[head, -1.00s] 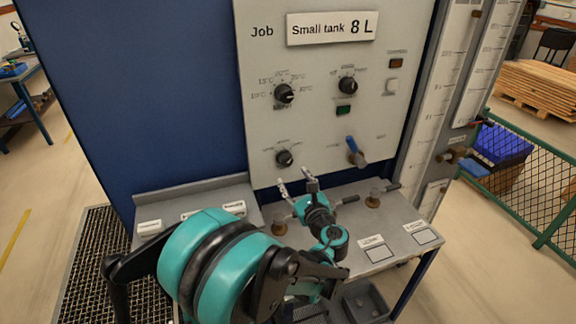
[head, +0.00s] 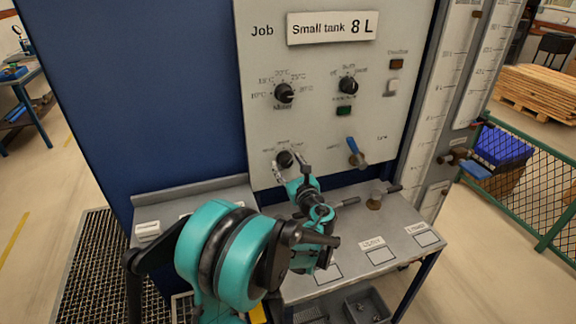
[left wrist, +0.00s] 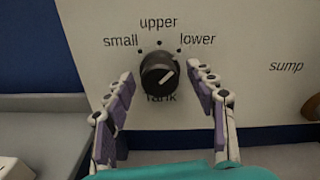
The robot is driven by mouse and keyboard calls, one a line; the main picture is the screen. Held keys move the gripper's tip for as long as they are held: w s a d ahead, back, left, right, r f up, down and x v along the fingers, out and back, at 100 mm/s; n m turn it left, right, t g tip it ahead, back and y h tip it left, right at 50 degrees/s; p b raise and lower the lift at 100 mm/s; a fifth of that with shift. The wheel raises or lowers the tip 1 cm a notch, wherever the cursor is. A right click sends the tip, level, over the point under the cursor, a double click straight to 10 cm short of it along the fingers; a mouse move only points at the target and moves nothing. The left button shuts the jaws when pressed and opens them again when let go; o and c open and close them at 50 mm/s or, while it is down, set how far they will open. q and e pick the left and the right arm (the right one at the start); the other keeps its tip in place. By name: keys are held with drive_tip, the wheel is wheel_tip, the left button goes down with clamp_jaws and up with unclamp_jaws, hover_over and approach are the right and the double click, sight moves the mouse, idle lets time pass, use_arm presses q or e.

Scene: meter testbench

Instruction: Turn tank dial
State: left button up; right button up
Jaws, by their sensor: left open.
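The tank dial (head: 285,158) is a round black knob low on the pale panel. In the left wrist view the tank dial (left wrist: 158,73) has "small", "upper" and "lower" printed around its top. Its white mark slants to the upper right, on the "lower" side. My left gripper (head: 292,168) is at the panel in front of the dial. In the left wrist view its two purple-padded fingers (left wrist: 160,84) stand open, one on each side of the dial, with visible gaps. My right gripper is not seen.
Above are the temperature dial (head: 284,93), another black knob (head: 347,86) and a green button (head: 344,111). A blue lever (head: 355,151) sticks out to the right of the tank dial. A grey shelf (head: 350,215) juts out below the panel.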

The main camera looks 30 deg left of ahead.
use_arm(q)
drive_tip(key=c, duration=1.2)
drive_tip(key=shift+o, duration=0.2)
drive_tip(key=shift+n, duration=0.4)
drive_tip(key=n, duration=0.3)
drive_tip(key=shift+n, duration=0.4)
drive_tip(key=n, duration=0.4)
drive_tip(key=shift+n, duration=0.3)
drive_tip(key=n, duration=0.4)
drive_tip(key=shift+b, duration=0.35)
drive_tip(key=n, duration=0.4)
drive_tip(key=shift+n, duration=0.3)
